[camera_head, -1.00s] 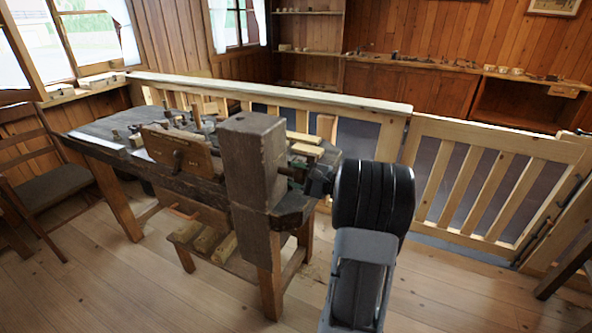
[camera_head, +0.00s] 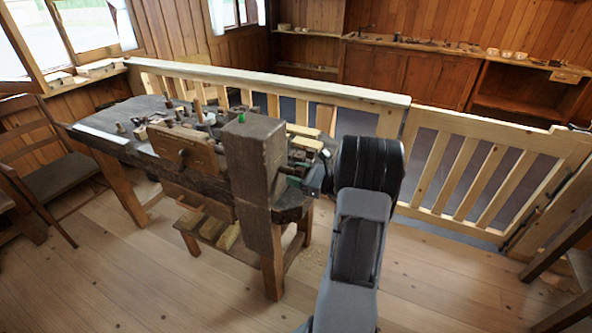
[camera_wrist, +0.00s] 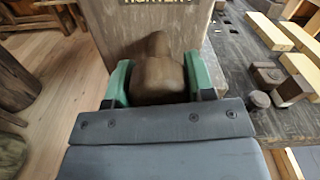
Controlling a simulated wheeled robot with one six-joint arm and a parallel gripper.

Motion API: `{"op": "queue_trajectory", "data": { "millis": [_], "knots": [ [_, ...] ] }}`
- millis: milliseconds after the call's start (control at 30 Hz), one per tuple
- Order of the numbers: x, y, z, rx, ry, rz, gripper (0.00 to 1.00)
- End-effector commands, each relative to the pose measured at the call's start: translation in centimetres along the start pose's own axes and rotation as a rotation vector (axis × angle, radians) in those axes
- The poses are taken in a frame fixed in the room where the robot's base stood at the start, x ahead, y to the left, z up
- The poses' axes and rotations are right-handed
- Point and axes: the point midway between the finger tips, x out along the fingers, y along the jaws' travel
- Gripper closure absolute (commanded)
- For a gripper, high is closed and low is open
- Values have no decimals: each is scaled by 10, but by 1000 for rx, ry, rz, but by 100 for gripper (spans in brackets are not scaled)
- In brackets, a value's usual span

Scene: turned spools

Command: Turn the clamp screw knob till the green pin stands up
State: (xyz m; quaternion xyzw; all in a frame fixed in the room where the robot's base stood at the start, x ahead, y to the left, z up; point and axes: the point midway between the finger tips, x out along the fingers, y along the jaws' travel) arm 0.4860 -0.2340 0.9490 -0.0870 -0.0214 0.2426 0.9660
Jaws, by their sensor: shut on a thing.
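The green pin (camera_head: 241,117) stands up from the top of the dark wooden block (camera_head: 253,160) at the end of the workbench. The clamp screw knob (camera_wrist: 158,80) is brown and rounded, on the face of that block in the wrist view. My gripper (camera_wrist: 163,84) is shut on the knob, with one green-lined finger on each side of it. In the head view, my gripper (camera_head: 300,178) reaches the block's right side, and my own wrist and fingers mostly hide the knob.
The workbench (camera_head: 100,138) carries small tools and wood pieces, and a wooden vise plate (camera_head: 185,152) stands left of the block. A pale wooden railing (camera_head: 290,82) runs behind it. A chair (camera_head: 60,165) stands at left. The floor (camera_head: 450,280) at right front is open.

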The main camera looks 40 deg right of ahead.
Motion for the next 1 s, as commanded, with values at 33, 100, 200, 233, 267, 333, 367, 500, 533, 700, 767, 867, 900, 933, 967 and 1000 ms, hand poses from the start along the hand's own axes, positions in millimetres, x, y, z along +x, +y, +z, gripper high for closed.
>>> {"op": "queue_trajectory", "data": {
  "millis": [33, 100, 200, 233, 267, 333, 367, 500, 533, 700, 767, 867, 900, 933, 967, 1000],
  "knots": [
    [-2, 1, -1, 26, 5, -1, 74],
    [-2, 1, -2, 49, 5, -1, 74],
    [-2, 2, -2, 75, 5, 0, 74],
    [-2, 2, -2, 80, 5, 0, 74],
    [-2, 2, -3, 85, 5, 0, 74],
    [-2, 2, -3, 93, 5, 0, 74],
    [-2, 2, -3, 95, 5, 0, 75],
    [-2, 2, -4, 100, 5, 0, 74],
    [-2, 2, -4, 101, 5, 0, 74],
    [-2, 2, -4, 100, 6, 0, 74],
    [-2, 2, -4, 100, 6, 0, 74],
    [-1, 2, -4, 99, 5, 0, 43],
    [-1, 2, -3, 98, 5, 1, 39],
    [-1, 2, -3, 98, 4, 1, 36],
    [0, 2, -2, 97, 4, 2, 34],
    [0, 2, -2, 96, 3, 3, 30]
  ]
}}
